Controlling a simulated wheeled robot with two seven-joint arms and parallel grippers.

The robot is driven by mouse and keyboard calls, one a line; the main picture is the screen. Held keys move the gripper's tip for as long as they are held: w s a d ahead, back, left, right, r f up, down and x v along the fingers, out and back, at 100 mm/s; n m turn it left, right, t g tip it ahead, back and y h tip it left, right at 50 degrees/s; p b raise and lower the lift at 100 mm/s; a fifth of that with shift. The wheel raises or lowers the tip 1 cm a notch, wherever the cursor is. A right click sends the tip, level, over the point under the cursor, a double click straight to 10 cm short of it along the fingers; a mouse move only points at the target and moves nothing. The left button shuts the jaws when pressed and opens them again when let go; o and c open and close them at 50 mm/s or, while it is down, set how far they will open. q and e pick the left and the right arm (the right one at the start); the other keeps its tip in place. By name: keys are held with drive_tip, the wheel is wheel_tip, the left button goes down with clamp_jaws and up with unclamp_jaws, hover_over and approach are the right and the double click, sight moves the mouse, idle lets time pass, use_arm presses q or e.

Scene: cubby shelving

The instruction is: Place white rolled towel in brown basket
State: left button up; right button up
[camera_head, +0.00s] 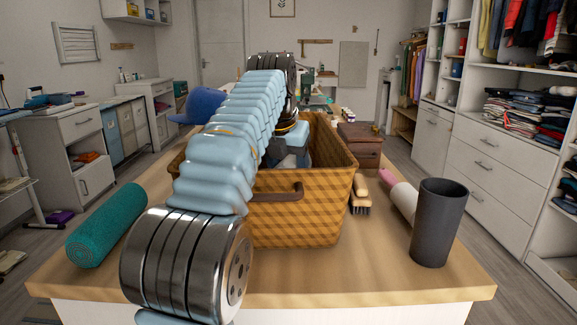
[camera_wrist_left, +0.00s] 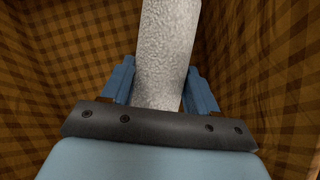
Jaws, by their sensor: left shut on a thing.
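The brown basket (camera_head: 300,215) is checkered, with a dark handle on its near side, and stands mid-table. My left arm reaches over it from the near side, and its hand points down inside the basket. In the left wrist view my left gripper (camera_wrist_left: 160,78) is shut on the white rolled towel (camera_wrist_left: 167,40), which has a rough, pale surface and lies between the two blue fingers. Checkered basket walls (camera_wrist_left: 255,70) surround it on both sides. The towel and fingertips are hidden in the head view. Whether the towel touches the basket floor I cannot tell. My right gripper is not in view.
A teal roll (camera_head: 108,225) lies left of the basket. A blue cap (camera_head: 198,105) is behind it. To the right are a brush (camera_head: 360,197), a pink-and-white roller (camera_head: 403,198), a dark cup (camera_head: 438,222) and brown boxes (camera_head: 359,145). The table's (camera_head: 350,283) front strip is clear.

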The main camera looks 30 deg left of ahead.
sight(284, 164)
use_arm(q)
drive_tip(key=o, duration=1.2)
drive_tip(key=shift+r, duration=0.1)
drive_tip(key=shift+r+p, duration=0.3)
drive_tip(key=shift+p, duration=0.05)
drive_tip(key=shift+r+p, duration=0.5)
drive_tip(key=shift+p, duration=0.05)
drive_tip(key=v, duration=0.7)
drive_tip(key=shift+s, duration=0.15)
